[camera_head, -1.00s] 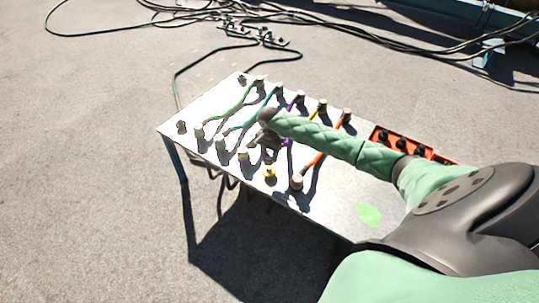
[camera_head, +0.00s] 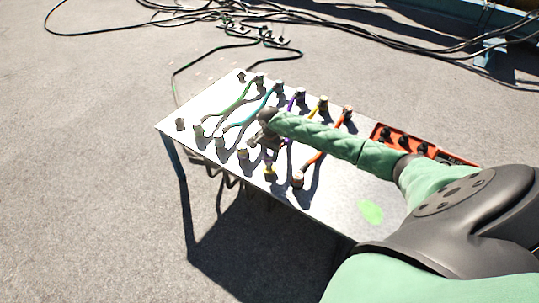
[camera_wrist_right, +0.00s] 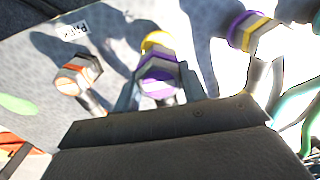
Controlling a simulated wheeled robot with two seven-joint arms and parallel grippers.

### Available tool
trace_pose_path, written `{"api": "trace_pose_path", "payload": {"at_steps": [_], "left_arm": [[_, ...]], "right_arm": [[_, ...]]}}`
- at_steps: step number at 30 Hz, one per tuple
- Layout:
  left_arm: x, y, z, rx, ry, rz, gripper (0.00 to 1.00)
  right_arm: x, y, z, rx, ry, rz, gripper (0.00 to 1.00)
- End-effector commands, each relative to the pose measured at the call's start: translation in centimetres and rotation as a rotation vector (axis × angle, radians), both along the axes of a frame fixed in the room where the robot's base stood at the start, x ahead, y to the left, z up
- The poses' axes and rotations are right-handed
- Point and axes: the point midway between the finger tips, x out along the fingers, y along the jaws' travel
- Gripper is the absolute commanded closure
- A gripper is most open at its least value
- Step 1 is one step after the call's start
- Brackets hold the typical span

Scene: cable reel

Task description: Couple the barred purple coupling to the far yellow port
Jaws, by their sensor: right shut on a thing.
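My right gripper (camera_head: 265,146) is over the near row of ports on the panel table. In the right wrist view its two fingers (camera_wrist_right: 160,92) are shut on the purple coupling (camera_wrist_right: 158,80), a dark, faceted body with a purple ring. The yellow ring of a port (camera_wrist_right: 158,42) shows directly beyond the coupling and in line with it. In the head view this yellow port (camera_head: 270,175) is at the near edge, with purple just above it. I cannot tell whether the coupling is fully seated. Its bar is not clear. My left gripper is not in view.
Close by stand an orange-ringed fitting (camera_wrist_right: 76,76) and a purple-and-yellow-ringed fitting (camera_wrist_right: 250,32). Green, teal and orange (camera_head: 313,163) cables cross the panel (camera_head: 335,200). A red tray (camera_head: 404,143) with dark pieces lies right. Black cables (camera_head: 225,30) lie on the ground behind.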

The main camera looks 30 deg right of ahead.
Motion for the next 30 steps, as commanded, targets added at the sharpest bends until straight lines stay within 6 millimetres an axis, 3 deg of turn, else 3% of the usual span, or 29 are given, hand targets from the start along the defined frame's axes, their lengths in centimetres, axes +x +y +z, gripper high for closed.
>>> {"api": "trace_pose_path", "payload": {"at_steps": [9, 17, 30], "left_arm": [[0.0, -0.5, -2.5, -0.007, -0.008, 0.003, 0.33], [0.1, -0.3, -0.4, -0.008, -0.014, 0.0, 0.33], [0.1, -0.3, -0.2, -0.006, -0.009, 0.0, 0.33]], "right_arm": [[0.0, 0.0, -1.3, 0.001, 0.0, -0.002, 0.9], [0.1, 0.0, -2.5, 0.0, -0.001, 0.0, 0.9], [0.0, 0.0, -2.6, 0.001, 0.0, -0.001, 0.9]]}}
